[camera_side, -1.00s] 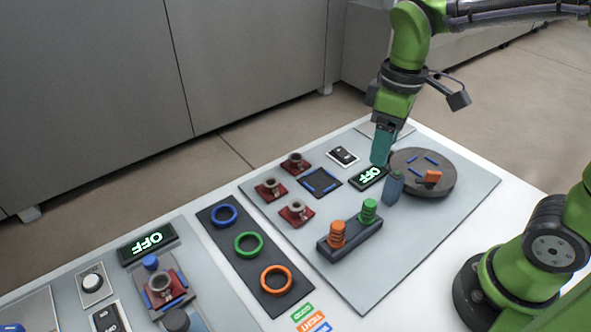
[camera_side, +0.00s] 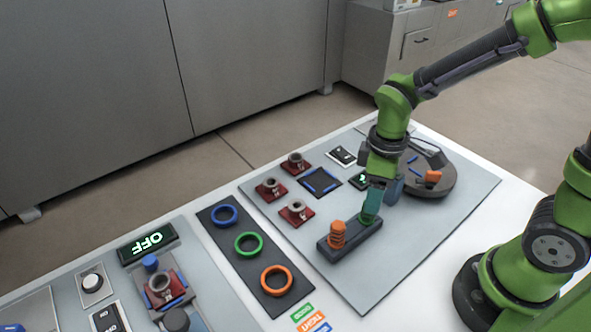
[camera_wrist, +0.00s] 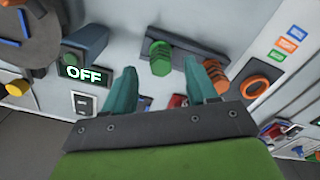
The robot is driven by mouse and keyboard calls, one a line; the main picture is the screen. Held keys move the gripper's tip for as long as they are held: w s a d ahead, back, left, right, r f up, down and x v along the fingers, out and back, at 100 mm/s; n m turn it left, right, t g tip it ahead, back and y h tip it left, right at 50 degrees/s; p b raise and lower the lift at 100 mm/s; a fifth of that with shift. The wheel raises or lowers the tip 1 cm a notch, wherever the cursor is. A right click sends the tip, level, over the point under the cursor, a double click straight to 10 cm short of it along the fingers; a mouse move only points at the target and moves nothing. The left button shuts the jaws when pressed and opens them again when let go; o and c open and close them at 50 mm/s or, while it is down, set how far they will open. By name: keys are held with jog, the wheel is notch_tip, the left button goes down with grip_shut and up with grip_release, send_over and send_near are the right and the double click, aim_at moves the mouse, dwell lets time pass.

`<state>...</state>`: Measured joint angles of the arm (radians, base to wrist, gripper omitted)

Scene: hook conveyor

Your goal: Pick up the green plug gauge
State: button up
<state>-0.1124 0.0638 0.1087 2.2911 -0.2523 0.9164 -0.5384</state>
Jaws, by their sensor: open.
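The green plug gauge (camera_wrist: 160,57) stands in the right end of a dark holder block (camera_side: 355,239), and it shows between my fingertips in the wrist view. In the side view my fingers hide most or all of it. My gripper (camera_side: 370,216) is open, with its teal fingers pointing down at that end of the block; it also shows in the wrist view (camera_wrist: 160,72). The fingers look spread to either side of the gauge, not touching it. I cannot tell how far down they reach along it.
An orange plug gauge (camera_side: 337,235) stands in the block's other end, close to one finger. A blue-grey block (camera_side: 394,187) and a round dark turntable (camera_side: 446,181) are behind my gripper. Red fixtures (camera_side: 296,211) and a strip of coloured rings (camera_side: 249,243) lie left.

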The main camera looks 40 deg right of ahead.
notch_tip(320, 180, down, 4)
jog(key=shift+w+f, duration=0.1)
jog(key=shift+f, duration=0.1)
jog(key=shift+c, duration=0.3)
grip_shut()
jog(key=shift+r, duration=0.1)
notch_tip(320, 180, up, 10)
dwell(0.4)
